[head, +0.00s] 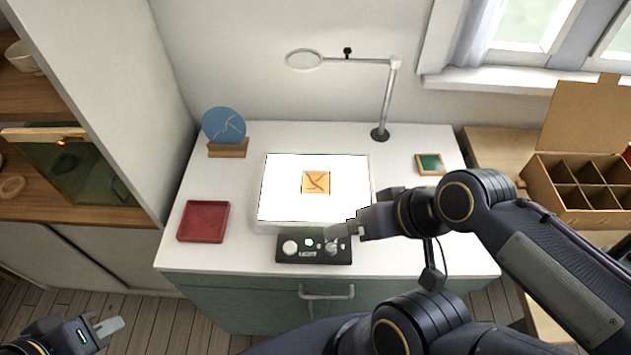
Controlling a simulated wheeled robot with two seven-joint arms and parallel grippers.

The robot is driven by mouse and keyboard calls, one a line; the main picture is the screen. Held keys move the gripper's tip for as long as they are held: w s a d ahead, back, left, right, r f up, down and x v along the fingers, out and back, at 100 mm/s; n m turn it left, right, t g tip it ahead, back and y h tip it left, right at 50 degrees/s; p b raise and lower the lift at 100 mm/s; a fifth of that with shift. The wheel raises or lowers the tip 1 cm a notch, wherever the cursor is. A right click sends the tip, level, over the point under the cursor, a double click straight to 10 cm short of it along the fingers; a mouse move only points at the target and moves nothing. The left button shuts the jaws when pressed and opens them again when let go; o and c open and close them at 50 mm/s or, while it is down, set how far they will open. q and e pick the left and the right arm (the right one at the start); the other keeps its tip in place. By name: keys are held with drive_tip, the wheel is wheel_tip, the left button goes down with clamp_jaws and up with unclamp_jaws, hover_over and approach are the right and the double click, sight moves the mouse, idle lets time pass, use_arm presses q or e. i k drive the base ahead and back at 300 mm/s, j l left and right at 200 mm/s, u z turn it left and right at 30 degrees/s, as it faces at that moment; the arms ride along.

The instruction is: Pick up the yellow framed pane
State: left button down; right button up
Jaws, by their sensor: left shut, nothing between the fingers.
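The yellow pane (309,180), orange-yellow with dark branching lines and a thin edge, lies flat near the middle of the bright white light panel (280,205). My left gripper (110,326) is at the lower left, over the floor in front of the desk, far from the pane. It is shut and empty.
A red tray (203,238) is left of the panel. A blue disc (222,124) stands in a wooden holder behind it. A green framed pane (430,161) lies at right. A magnifier stand (387,100) rises behind. A divided box (580,215) is at far right.

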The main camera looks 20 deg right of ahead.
sight(317, 183)
drive_tip(key=i+j+z, duration=0.2)
drive_tip(key=j, duration=0.35)
drive_tip(key=j+z, duration=0.25)
drive_tip(key=j, duration=0.25)
drive_tip(key=i+j+z, duration=0.2)
drive_tip(key=j, duration=0.35)
drive_tip(key=k, duration=0.1)
